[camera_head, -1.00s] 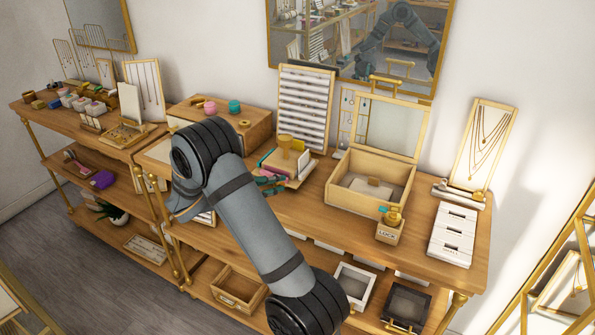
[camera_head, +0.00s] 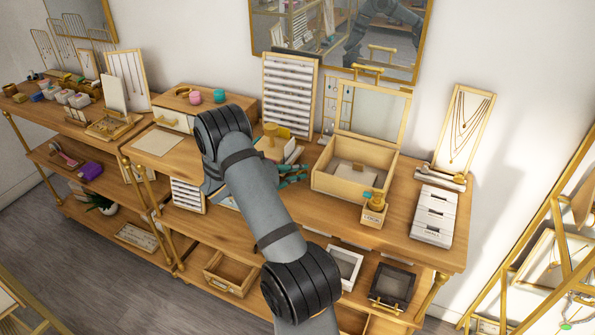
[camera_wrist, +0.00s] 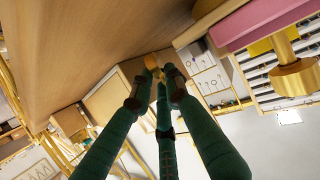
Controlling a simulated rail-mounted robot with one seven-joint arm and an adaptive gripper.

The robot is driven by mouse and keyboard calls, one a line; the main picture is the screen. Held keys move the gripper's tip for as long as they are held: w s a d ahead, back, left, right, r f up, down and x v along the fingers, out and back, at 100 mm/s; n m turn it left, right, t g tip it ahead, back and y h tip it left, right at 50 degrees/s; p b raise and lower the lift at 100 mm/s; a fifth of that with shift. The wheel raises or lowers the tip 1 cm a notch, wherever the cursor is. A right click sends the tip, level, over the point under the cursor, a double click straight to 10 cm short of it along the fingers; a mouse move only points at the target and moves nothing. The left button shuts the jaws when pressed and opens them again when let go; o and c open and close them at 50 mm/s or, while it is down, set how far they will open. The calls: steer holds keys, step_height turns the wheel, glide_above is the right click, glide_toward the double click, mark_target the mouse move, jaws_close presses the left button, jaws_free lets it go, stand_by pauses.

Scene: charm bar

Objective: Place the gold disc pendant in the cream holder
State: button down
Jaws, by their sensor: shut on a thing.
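The teal fingers of my gripper (camera_head: 294,172) show above the table, just left of the open wooden box. In the wrist view, the fingertips of my gripper (camera_wrist: 158,72) are closed together on a small gold piece, which looks like the gold disc pendant (camera_wrist: 153,61). Its outline is mostly hidden by the fingers, and I cannot make it out in the head view. A small cream-tan labelled block (camera_head: 373,215) with gold and teal pieces on top stands in front of the box. I cannot tell for sure whether this is the cream holder.
The open lidded box (camera_head: 350,187) stands right of my gripper. Bare tabletop lies between block and drawers.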

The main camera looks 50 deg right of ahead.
steer(key=shift+f, duration=0.55)
steer(key=shift+f, duration=0.2)
steer(key=c, duration=1.7)
jaws_free()
steer(key=shift+r, duration=0.1)
steer(key=shift+a+r, duration=0.1)
steer(key=shift+r, duration=0.1)
steer(key=b+v, duration=0.3)
steer(key=v, duration=0.7)
steer(key=shift+a+b, duration=0.3)
steer(key=shift+o, duration=0.3)
steer(key=shift+a+r, duration=0.3)
steer(key=shift+a, duration=0.2)
